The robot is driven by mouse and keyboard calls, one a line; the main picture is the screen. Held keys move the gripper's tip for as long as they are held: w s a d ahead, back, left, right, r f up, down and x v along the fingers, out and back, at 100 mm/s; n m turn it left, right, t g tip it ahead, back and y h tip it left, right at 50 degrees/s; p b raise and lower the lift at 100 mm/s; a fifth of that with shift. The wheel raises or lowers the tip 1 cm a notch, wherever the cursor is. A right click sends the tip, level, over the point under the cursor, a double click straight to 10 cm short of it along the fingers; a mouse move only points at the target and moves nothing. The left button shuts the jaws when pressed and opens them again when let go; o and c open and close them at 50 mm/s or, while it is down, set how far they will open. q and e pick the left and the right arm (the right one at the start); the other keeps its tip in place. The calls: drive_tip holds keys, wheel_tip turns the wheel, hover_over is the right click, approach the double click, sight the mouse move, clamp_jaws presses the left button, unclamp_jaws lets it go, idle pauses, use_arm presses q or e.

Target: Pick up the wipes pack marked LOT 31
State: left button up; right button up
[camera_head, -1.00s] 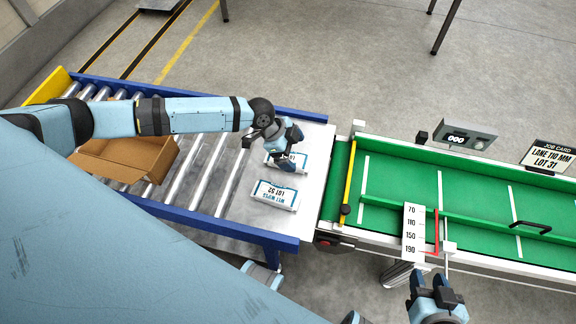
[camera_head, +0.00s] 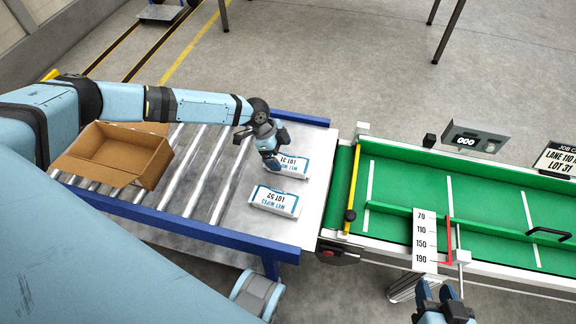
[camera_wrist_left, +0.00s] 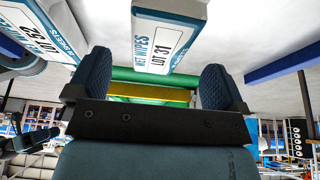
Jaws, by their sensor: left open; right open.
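The wipes pack marked LOT 31 (camera_head: 294,166) lies on the grey metal plate at the end of the roller table. A second pack, marked LOT 32 (camera_head: 274,201), lies nearer on the same plate. My left gripper (camera_head: 272,165) is at the left end of the LOT 31 pack and hides part of it. In the left wrist view the LOT 31 pack (camera_wrist_left: 165,38) shows its label beyond and between the open fingers (camera_wrist_left: 155,85); I cannot tell whether they touch it. The LOT 32 pack (camera_wrist_left: 38,38) is at the left there. My right gripper (camera_head: 440,297) is open and empty below the lane scale.
An open cardboard box (camera_head: 118,155) sits on the rollers at left. The green conveyor (camera_head: 415,190) is right of the plate, with a yellow bar, a scale (camera_head: 425,240) and a display (camera_head: 475,140). A job card (camera_head: 557,160) reads LANE 110, LOT 31.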

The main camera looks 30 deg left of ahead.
sight(288, 161)
use_arm(q)
drive_tip(key=f, duration=0.1)
drive_tip(key=d+f, duration=0.1)
drive_tip(key=d+f+b, duration=0.1)
drive_tip(key=shift+w+d+f, duration=0.1)
drive_tip(key=shift+w+d, duration=0.05)
drive_tip(key=shift+w, duration=0.1)
drive_tip(key=shift+d+f, duration=0.1)
drive_tip(key=shift+f, duration=0.3)
drive_tip(key=shift+d+f, duration=0.1)
drive_tip(key=shift+f, duration=0.05)
drive_tip(key=c, duration=0.9)
drive_tip(key=shift+c, duration=0.7)
use_arm(e)
drive_tip(key=shift+w+a+r+t, duration=0.3)
drive_tip(key=shift+r+t, duration=0.05)
drive_tip(key=shift+t, duration=0.05)
